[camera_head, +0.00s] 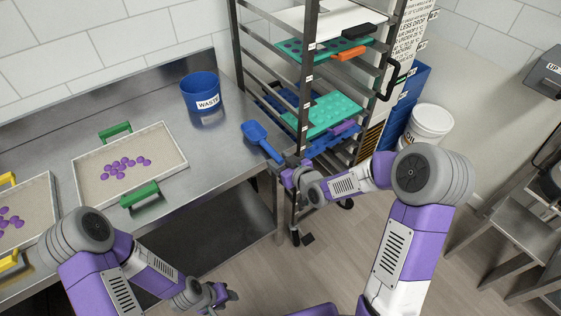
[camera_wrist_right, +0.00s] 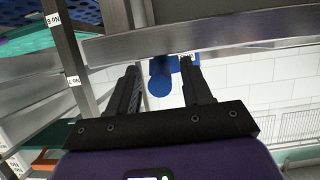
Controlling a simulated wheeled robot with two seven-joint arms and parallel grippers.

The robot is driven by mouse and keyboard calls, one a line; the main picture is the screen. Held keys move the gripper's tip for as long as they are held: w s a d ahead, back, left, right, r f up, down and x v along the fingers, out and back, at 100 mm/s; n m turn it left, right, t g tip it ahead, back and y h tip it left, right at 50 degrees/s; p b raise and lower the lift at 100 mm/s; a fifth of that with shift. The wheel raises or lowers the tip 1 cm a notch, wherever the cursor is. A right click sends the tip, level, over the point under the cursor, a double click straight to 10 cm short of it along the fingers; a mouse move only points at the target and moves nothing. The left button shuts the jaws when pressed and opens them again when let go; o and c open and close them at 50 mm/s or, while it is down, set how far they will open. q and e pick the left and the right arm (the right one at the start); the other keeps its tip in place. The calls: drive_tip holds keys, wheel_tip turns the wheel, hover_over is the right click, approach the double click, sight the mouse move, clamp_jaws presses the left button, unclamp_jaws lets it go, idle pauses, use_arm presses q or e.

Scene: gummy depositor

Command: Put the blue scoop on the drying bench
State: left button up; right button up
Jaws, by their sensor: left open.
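The blue scoop (camera_head: 256,136) lies at the right end of the steel bench (camera_head: 225,150), its handle pointing toward the front right edge. My right gripper (camera_head: 287,168) is at the handle end by that edge. In the right wrist view the blue handle (camera_wrist_right: 160,78) shows between the two spread fingers (camera_wrist_right: 162,85), with gaps on both sides. My left gripper (camera_head: 218,294) is open and empty, low in front of the bench. No label shows which surface is the drying bench.
A blue waste bin (camera_head: 200,87) and a green-handled tray of purple gummies (camera_head: 95,182) stand on the bench. A rack (camera_head: 308,75) with teal trays (camera_head: 335,114) stands close to my right gripper. A steel table (camera_head: 520,208) is at the right.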

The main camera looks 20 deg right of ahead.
drive_tip(key=shift+r, duration=0.1)
drive_tip(key=shift+s+d+r, duration=0.1)
drive_tip(key=shift+s+r, duration=0.05)
drive_tip(key=p+v, duration=0.2)
drive_tip(key=v, duration=0.9)
drive_tip(key=s+a+f+m+g, duration=0.2)
drive_tip(key=s+a+f+g, duration=0.1)
drive_tip(key=f, duration=0.6)
drive_tip(key=s+a+f+m+g, duration=0.2)
drive_tip(key=s+f+g, duration=0.1)
drive_tip(key=f, duration=0.6)
drive_tip(key=s+a+f+m+g, duration=0.1)
drive_tip(key=s+a+f+g, duration=0.1)
drive_tip(key=s+f, duration=0.3)
drive_tip(key=s+a+f+m+g, duration=0.1)
drive_tip(key=s+a+f+g, duration=0.1)
drive_tip(key=s+f+g, duration=0.2)
drive_tip(key=s+f, duration=0.2)
drive_tip(key=s, duration=0.1)
drive_tip(key=shift+s+a+m+g+h, duration=0.3)
drive_tip(key=shift+a, duration=0.1)
drive_tip(key=shift+c, duration=0.6)
drive_tip(key=shift+a, duration=0.1)
